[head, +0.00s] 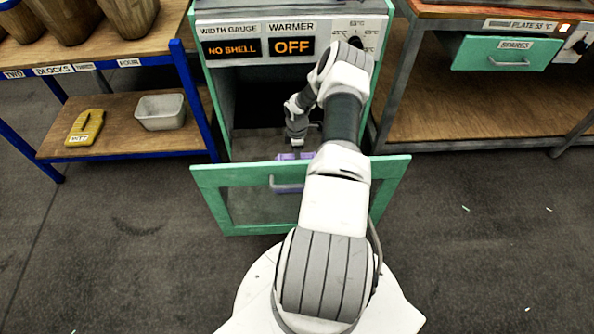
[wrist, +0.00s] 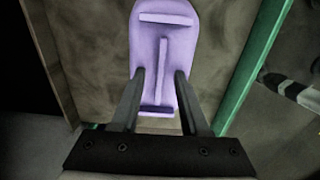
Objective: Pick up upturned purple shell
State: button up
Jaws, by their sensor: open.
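The purple shell (wrist: 165,28) lies in the open warmer compartment, its ribbed side facing the wrist camera. My gripper (wrist: 159,74) is open. In the wrist view its two fingers lie over the nearer half of the shell, one on each side of the middle rib. Contact with the shell cannot be told. In the head view only slivers of the purple shell (head: 286,156) show behind the door's top edge, and my arm hides much of the compartment.
The green-framed warmer door (head: 233,172) hangs open in front, with a handle (head: 287,185). The display panel (head: 229,48) reads NO SHELL and OFF. A blue-framed shelf holds a yellow mitt (head: 86,126) and a metal tin (head: 160,111). A bench with a spares drawer (head: 507,53) stands right.

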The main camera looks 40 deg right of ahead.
grip_shut()
dwell(1.3)
